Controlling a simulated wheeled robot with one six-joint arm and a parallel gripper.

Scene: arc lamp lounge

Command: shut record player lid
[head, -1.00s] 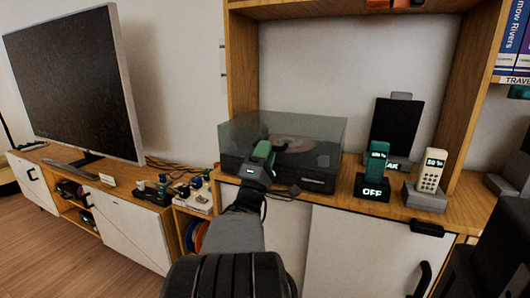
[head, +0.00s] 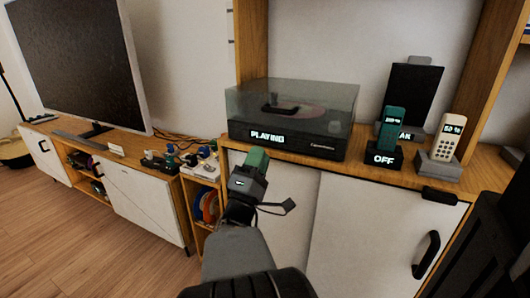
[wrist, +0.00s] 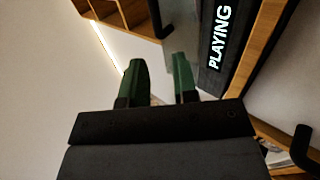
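The record player (head: 285,138) stands on the wooden cabinet, with a lit PLAYING sign on its front. Its clear lid (head: 335,97) lies level over the turntable and looks shut. A pink record and a dark handle shape show through it. My gripper (head: 256,158), with green fingers, is in front of and below the player's front left, apart from the lid. In the wrist view my gripper (wrist: 158,80) has its two fingers apart with nothing between them. The player's front with the PLAYING sign (wrist: 219,38) is just beyond the fingers.
A green handset (head: 389,130) on an OFF base and a pale phone (head: 447,135) stand right of the player. A television (head: 80,65) and small items are at left.

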